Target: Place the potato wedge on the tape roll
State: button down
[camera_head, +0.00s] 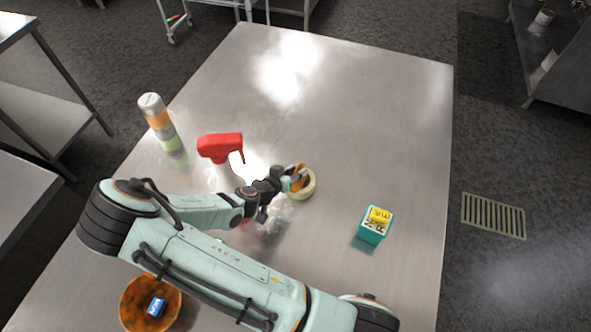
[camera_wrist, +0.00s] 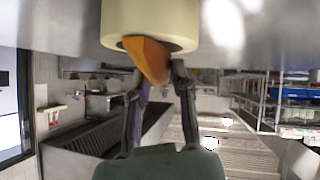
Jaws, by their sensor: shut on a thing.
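The tape roll (camera_head: 306,190) is a pale cream ring near the middle of the steel table. In the wrist view, the tape roll (camera_wrist: 150,20) fills the top centre. The orange potato wedge (camera_wrist: 149,58) is between the fingertips of my gripper (camera_wrist: 155,72), right against or just in front of the roll's opening. In the head view, the wedge (camera_head: 299,171) shows at the roll's upper left edge. My gripper (camera_head: 290,180) is shut on the wedge and partly hides the roll. I cannot tell whether wedge and roll touch.
A red-topped spray bottle (camera_head: 220,147) stands left of the gripper. A striped cylinder (camera_head: 158,122) is farther left. A teal box with a yellow top (camera_head: 372,232) stands right. A brown bowl (camera_head: 126,302) holds a blue item (camera_head: 156,306). The table's far part is clear.

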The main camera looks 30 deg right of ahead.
jog(key=shift+f, duration=0.1)
jog(key=c, duration=0.9)
grip_release()
jog(key=shift+c, duration=0.2)
